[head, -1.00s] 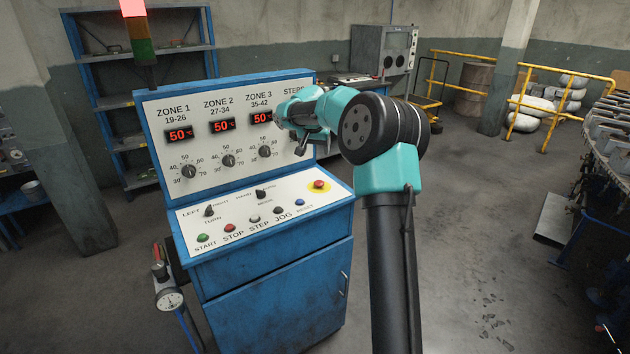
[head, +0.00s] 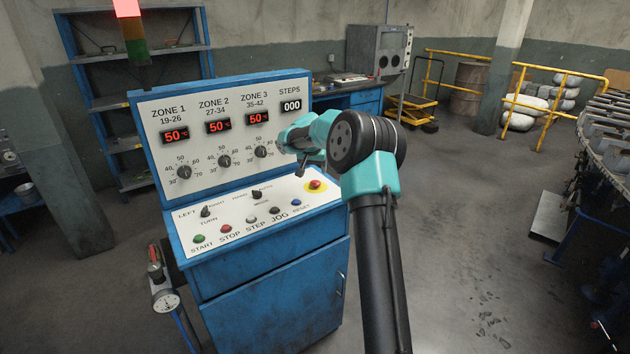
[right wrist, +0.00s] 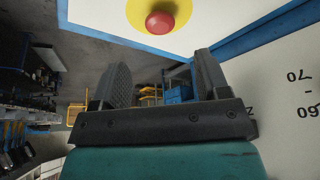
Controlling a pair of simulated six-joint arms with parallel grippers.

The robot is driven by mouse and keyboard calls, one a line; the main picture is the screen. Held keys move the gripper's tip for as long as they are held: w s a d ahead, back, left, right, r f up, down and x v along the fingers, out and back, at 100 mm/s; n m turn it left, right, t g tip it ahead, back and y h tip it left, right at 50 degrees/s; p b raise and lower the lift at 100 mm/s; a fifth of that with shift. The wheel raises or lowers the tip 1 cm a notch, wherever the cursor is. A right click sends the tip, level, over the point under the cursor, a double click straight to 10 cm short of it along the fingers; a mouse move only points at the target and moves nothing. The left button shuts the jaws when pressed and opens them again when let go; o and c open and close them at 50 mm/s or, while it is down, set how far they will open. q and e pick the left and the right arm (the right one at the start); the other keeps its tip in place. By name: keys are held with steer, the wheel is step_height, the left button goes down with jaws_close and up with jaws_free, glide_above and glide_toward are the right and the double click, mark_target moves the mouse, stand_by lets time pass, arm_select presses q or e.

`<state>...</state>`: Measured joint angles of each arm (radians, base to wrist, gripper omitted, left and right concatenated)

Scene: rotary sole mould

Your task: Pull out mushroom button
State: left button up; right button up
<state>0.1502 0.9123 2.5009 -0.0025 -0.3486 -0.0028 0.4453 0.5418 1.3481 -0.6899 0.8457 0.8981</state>
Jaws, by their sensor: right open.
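The red mushroom button (head: 316,184) sits on a yellow disc at the right end of the blue console's sloped white panel. It also shows at the top of the right wrist view (right wrist: 160,21), beyond the fingertips. My right gripper (head: 301,171) is just above and left of the button in the head view, partly hidden by its own wrist. In the right wrist view its two dark fingers (right wrist: 158,80) stand wide apart with nothing between them. The button is apart from the fingers. My left gripper is not in view.
The console's upright panel (head: 224,130) stands close behind my right gripper, with dials and displays. Selector knobs (head: 257,194) and several small buttons (head: 251,219) lie left of the mushroom button. Open floor is to the right.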

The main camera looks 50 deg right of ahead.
mark_target(315, 182)
steer(key=x, duration=0.8)
steer(key=shift+a, duration=0.1)
steer(key=shift+c, duration=0.5)
